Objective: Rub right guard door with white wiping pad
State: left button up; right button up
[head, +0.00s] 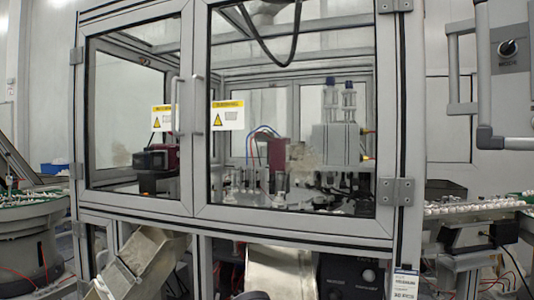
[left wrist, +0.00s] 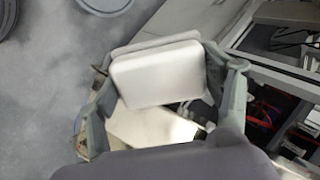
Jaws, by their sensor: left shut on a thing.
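The right guard door (head: 384,120) is a large clear panel in a grey metal frame, shut, with a yellow-topped warning label and a vertical handle at its left edge. A blurry beige patch (head: 306,157) shows in its lower middle; I cannot tell whether it is on the panel or behind it. In the left wrist view my left gripper (left wrist: 168,62) is shut on the white wiping pad (left wrist: 157,75), a rounded rectangular block between the fingers. The pad touches no door in that view. Neither gripper shows in the head view.
The left guard door (head: 130,192) stands shut beside it. A bowl feeder (head: 30,240) is at the far left, and a feed track (head: 475,206) with white parts is at the right. Metal chutes (head: 280,270) stick out below the doors. A grey control box (head: 507,50) hangs upper right.

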pick_arm(q)
jog(key=w+d+r+m+t+h+p, duration=0.35)
jog(key=r+p, duration=0.25)
jog(key=r, duration=0.7)
jog(key=w+d+r+m+t+h+p, duration=0.3)
jog(key=r+m+t+p, duration=0.2)
jog(key=r, duration=0.8)
jog(key=w+d+r+m+t+h+p, duration=0.35)
jog(key=r+p, duration=0.25)
jog(key=r, duration=0.7)
jog(key=shift+t, duration=0.4)
jog(key=shift+x, duration=2.25)
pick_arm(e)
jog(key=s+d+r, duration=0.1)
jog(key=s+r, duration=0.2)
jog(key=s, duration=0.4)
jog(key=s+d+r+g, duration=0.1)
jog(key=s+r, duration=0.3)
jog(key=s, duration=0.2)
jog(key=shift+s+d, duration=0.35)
pick_arm(q)
jog(key=shift+x, duration=0.9)
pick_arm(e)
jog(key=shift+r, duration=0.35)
pick_arm(q)
jog(key=shift+a, duration=0.15)
